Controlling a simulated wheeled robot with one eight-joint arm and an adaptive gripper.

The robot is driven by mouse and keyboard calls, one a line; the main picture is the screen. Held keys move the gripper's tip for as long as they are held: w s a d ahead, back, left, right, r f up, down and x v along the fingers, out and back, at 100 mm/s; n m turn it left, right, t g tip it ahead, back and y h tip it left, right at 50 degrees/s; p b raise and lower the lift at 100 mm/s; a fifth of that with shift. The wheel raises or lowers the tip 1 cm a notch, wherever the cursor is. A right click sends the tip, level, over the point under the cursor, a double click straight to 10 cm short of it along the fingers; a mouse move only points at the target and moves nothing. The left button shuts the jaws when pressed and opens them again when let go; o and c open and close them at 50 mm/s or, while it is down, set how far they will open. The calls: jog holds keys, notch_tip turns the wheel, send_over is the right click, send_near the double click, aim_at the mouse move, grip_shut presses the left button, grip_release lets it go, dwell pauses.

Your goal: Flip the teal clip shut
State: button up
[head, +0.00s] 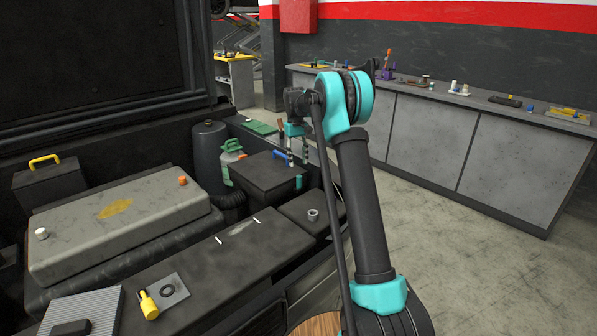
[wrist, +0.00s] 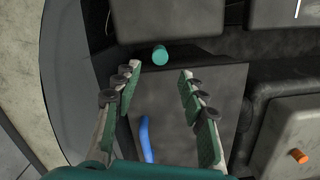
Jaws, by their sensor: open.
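The teal clip (head: 299,182) is a small, short piece at the right edge of a black box (head: 262,182) with a blue handle (head: 281,155). In the wrist view the clip (wrist: 160,54) looks like a stubby teal cylinder at the box's edge, beyond my fingertips and roughly midway between them. My gripper (head: 298,150) points down above the box, apart from the clip. Its fingers are spread wide and empty in the wrist view (wrist: 159,68). The blue handle (wrist: 146,138) shows between the fingers, nearer the palm. I cannot tell how far the clip is tilted.
A black box with a grey cap (head: 313,215) stands in front of the clip's box. A large grey cover (head: 120,225) fills the bay's left. Open floor (head: 450,260) lies right.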

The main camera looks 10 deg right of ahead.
jog(key=r, duration=0.3)
jog(key=shift+w+r, duration=0.15)
jog(key=shift+w, duration=0.05)
jog(key=s+d+m+t, duration=0.1)
jog(key=s+d+t, duration=0.1)
jog(key=s, duration=0.9)
jog(key=s+d+m+t, duration=0.1)
jog(key=s+d, duration=0.2)
jog(key=s, duration=0.8)
jog(key=s+d+f+t, duration=0.1)
jog(key=s+f, duration=0.4)
jog(key=s, duration=0.7)
jog(key=s+d+f+m+t, duration=0.1)
jog(key=s+f, duration=0.5)
jog(key=s, duration=0.7)
jog(key=shift+d+f+m+t, duration=0.15)
jog(key=shift+m+t, duration=0.15)
